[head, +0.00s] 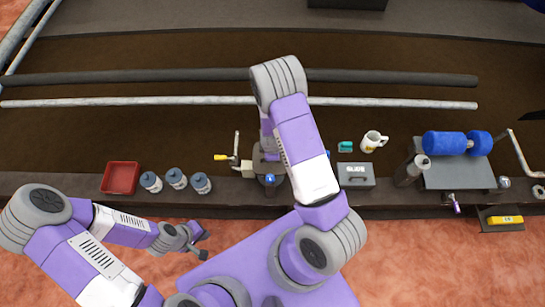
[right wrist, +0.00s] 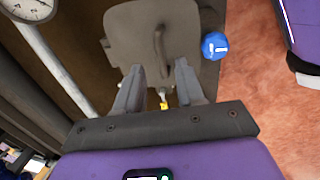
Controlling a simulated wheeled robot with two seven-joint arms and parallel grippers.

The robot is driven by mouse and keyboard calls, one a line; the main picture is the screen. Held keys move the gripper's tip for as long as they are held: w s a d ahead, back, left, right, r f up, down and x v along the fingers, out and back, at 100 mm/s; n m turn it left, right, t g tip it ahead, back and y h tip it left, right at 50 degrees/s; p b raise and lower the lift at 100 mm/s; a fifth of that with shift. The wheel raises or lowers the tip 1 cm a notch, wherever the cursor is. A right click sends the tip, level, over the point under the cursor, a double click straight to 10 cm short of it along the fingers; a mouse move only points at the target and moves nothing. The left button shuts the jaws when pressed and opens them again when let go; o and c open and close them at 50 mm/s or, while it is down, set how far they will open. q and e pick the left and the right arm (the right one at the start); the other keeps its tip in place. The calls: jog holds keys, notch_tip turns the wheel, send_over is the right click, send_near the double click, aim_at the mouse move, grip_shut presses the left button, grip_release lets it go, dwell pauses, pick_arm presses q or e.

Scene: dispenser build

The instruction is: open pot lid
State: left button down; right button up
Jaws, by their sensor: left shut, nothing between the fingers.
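A grey-brown pot lid (right wrist: 150,40) with a bar handle (right wrist: 160,48) fills the upper middle of the right wrist view. My right gripper (right wrist: 157,78) is open, its two fingers pointing at the lid's near edge. A small yellow-tipped part (right wrist: 163,103) shows between the fingers; I cannot tell if they touch anything. In the head view the pot (head: 264,168) stands on the shelf, largely hidden by my right arm. My left gripper (head: 203,246) is shut and empty, low at the left, apart from the shelf.
A blue round item (right wrist: 214,46) is beside the lid. On the shelf, a red tray (head: 121,178) and blue-topped jars (head: 176,178) stand left; a grey box (head: 356,175), a mug (head: 373,141) and a bottle (head: 411,170) stand right. Pipes (head: 160,101) run behind.

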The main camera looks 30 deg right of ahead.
jog(key=f, duration=0.2)
jog(key=f+b, duration=0.1)
jog(key=f, duration=0.1)
jog(key=shift+w+d, duration=0.2)
jog(key=shift+w, duration=0.15)
grip_shut()
